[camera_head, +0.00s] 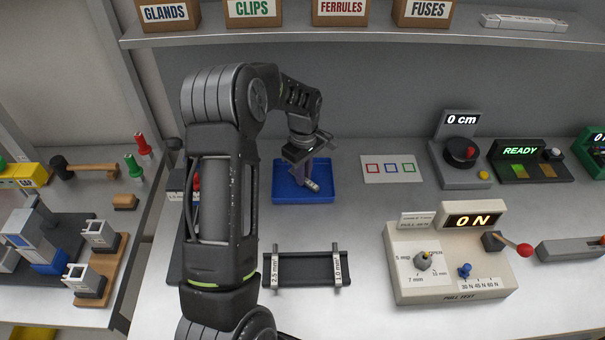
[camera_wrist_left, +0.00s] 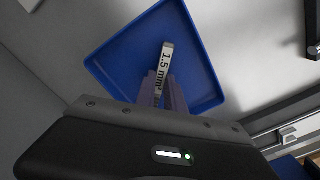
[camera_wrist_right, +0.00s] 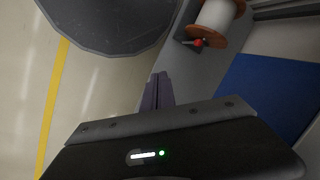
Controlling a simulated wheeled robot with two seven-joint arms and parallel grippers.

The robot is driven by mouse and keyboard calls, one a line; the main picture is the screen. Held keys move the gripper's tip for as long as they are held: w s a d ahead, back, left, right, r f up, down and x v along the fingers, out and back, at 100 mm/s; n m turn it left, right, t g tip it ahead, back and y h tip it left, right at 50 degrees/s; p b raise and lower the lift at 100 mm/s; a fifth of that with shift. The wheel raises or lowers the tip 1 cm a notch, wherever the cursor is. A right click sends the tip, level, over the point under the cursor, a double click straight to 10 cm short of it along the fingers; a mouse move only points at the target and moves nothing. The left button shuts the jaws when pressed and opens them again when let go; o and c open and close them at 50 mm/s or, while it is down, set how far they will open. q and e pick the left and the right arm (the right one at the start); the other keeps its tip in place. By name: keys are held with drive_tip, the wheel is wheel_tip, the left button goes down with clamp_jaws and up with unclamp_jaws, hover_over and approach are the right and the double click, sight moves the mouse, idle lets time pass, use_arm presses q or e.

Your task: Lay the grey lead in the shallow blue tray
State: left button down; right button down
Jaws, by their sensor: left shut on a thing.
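The shallow blue tray (camera_head: 284,193) lies on the bench at the back middle; in the left wrist view its floor (camera_wrist_left: 125,55) fills the background. My left gripper (camera_head: 307,176) points down over the tray. It is shut on the grey lead, whose white "1.5 mm²" label (camera_head: 313,186) shows at the fingertips. The label also shows in the left wrist view (camera_wrist_left: 166,62), inside the tray's outline. I cannot tell whether the lead touches the tray floor. My right gripper (camera_wrist_right: 158,82) looks shut and empty, and shows only in its own wrist view.
A black rack (camera_head: 306,269) in front holds leads labelled 2.5 and 1.0 mm². The pull tester (camera_head: 450,258) reads "0 N" at its right. A card (camera_head: 391,169) with coloured squares lies right of the tray. A shelf (camera_head: 370,38) with labelled boxes hangs above.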

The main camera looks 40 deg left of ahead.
use_arm(q)
drive_tip(key=c, duration=1.4)
unclamp_jaws()
drive_tip(key=shift+a+f, duration=0.1)
drive_tip(key=shift+f, duration=0.05)
drive_tip(key=shift+c, duration=0.2)
wheel_tip(320, 180, up, 6)
drive_tip(key=p, duration=0.3)
drive_tip(key=shift+f, duration=0.1)
drive_tip(key=shift+r, duration=1)
drive_tip(key=shift+s, duration=0.1)
